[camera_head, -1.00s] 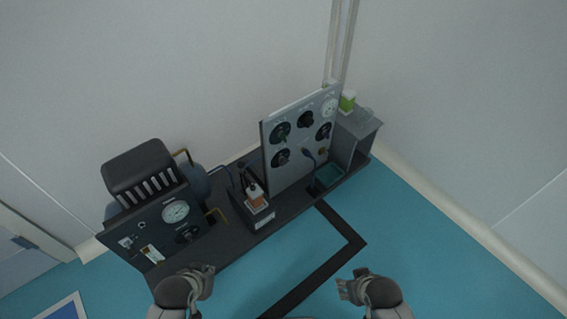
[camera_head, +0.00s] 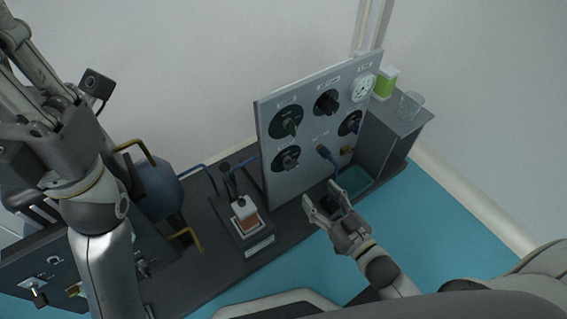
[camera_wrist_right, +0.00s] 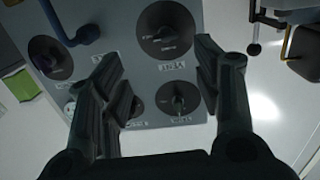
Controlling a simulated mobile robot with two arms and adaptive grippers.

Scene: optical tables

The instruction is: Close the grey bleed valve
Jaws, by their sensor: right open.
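The upright grey panel (camera_head: 308,130) carries several dark round valves. The lower left valve (camera_head: 287,160) has a greyish handle and fits the grey bleed valve, though its label is too small to read. It appears as the large dial (camera_wrist_right: 165,30) in the right wrist view. The upper left valve (camera_head: 288,122) has a green handle. My right gripper (camera_head: 322,199) is open and empty, in front of the panel's lower edge and apart from the valves. In the wrist view its fingers (camera_wrist_right: 163,85) point toward the panel. My left gripper (camera_head: 22,45) is raised at the far left; its jaw opening is unclear.
A blue hose (camera_head: 325,152) sticks out of the panel right of the lower left valve. A teal tray (camera_head: 357,180) and a grey shelf unit (camera_head: 395,140) stand to the right.

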